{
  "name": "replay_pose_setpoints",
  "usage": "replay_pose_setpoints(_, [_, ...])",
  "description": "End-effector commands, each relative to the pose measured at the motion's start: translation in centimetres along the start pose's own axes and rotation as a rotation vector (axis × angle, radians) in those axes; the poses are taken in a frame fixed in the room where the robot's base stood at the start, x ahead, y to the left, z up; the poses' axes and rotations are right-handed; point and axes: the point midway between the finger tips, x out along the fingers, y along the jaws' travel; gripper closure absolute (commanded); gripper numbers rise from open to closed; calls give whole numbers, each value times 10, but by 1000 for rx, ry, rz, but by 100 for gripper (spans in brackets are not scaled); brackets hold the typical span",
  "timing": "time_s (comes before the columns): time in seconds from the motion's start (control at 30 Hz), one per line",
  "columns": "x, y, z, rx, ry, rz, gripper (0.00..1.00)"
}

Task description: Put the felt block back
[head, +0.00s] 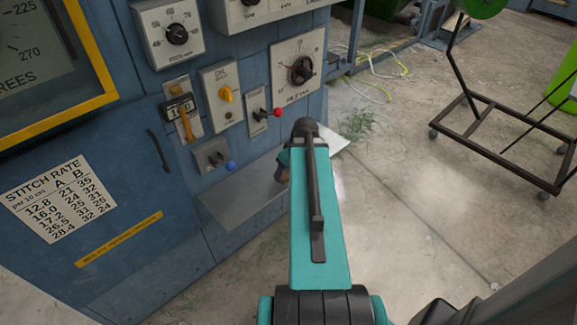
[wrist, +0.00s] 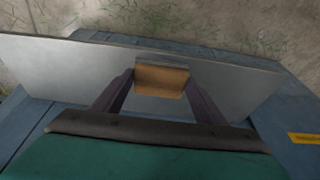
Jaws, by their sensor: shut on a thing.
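The felt block (wrist: 162,80) is a small tan-brown block in the middle of the wrist view. My gripper (wrist: 161,84) is shut on it, with one dark finger on each side. Behind the block is a grey metal shelf (wrist: 60,72), which also shows in the head view (head: 232,205) on the front of the blue machine. I cannot tell whether the block touches the shelf or is held just above it. In the head view my own arm hides the block and most of my gripper.
A wheeled black frame (head: 490,150) stands on the concrete floor at right. Open floor lies between.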

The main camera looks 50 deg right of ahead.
Motion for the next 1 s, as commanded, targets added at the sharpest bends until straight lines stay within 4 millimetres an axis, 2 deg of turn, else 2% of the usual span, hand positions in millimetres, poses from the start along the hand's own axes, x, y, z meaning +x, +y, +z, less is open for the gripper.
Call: replay_pose_setpoints(1.0, [26, 61, -58, 1, 0, 0, 55])
